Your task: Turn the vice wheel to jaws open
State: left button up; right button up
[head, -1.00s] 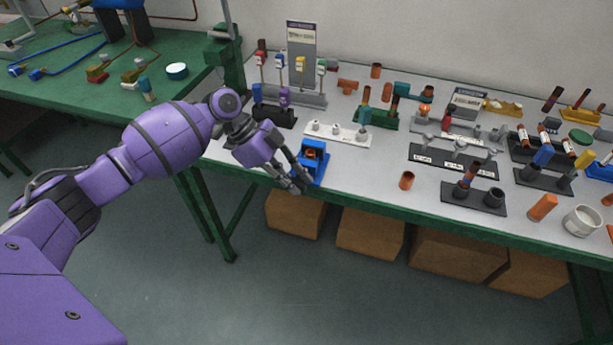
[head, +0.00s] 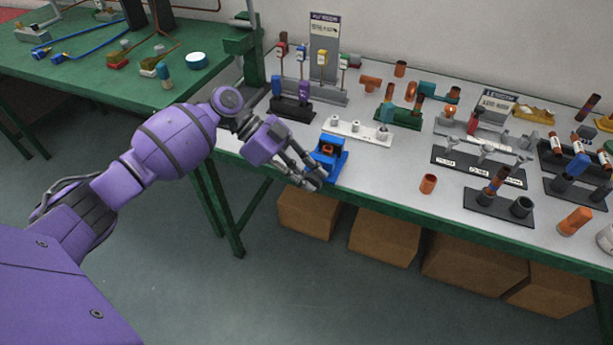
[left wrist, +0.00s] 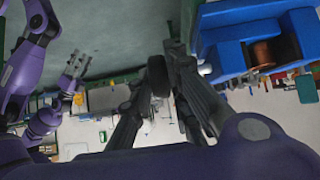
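The small blue vice (head: 327,160) stands at the front edge of the grey-topped bench. It also shows at the upper right of the left wrist view (left wrist: 226,60), with a copper-coloured piece (left wrist: 262,52) in it. The dark vice wheel (left wrist: 158,74) shows nearly edge-on in the left wrist view. My left gripper (head: 316,182) is at the front of the vice, its fingertips on either side of the wheel and seemingly closed against it. The fingers partly hide the wheel and its shaft. My right gripper (left wrist: 78,65) shows in the left wrist view, empty, fingers apart.
A white rack (head: 352,131) and a black holder (head: 291,107) stand behind the vice. A copper cup (head: 428,184) and a black stand (head: 500,207) are to its right. Cardboard boxes (head: 383,238) sit under the bench. Open floor lies in front.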

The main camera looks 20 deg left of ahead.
pick_arm(q)
jog(key=o, duration=0.3)
jog(key=shift+s+d, duration=0.1)
jog(key=shift+r, duration=0.1)
jog(key=shift+a+r, duration=0.15)
jog(key=shift+a, duration=0.2)
jog(key=v, duration=1.1)
